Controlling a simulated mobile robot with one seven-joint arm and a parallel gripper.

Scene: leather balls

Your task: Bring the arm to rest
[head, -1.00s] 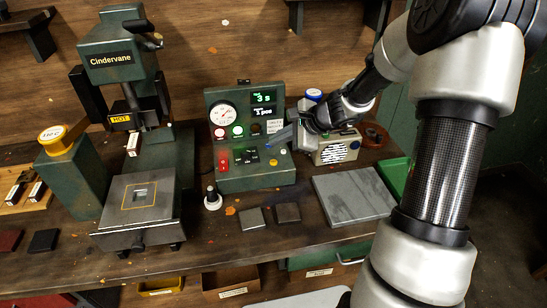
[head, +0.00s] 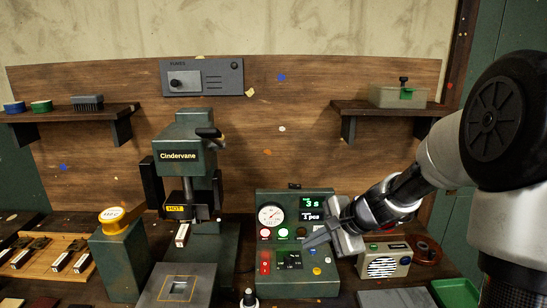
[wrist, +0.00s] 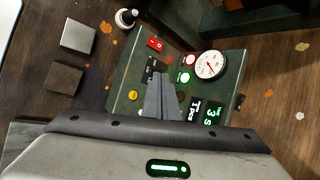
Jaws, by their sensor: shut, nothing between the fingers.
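My gripper (head: 309,242) is in front of the upper right part of the green control box (head: 265,285). In the wrist view my gripper (wrist: 161,92) has its two fingers together with nothing between them, over the face of the control box (wrist: 130,100). I cannot tell whether the fingertips touch the panel. My arm comes in from the right side of the head view. The box has a round gauge (head: 270,215), a lit green display reading 3 s, and red, green and yellow buttons.
A green Cindervane press (head: 180,160) marked HOT stands left of the box. A beige radio-like unit (head: 384,262) is close to the right of my gripper. A shelf (head: 385,107) is on the wall above my arm. Two small square blocks (wrist: 78,36) (wrist: 63,77) lie on the bench.

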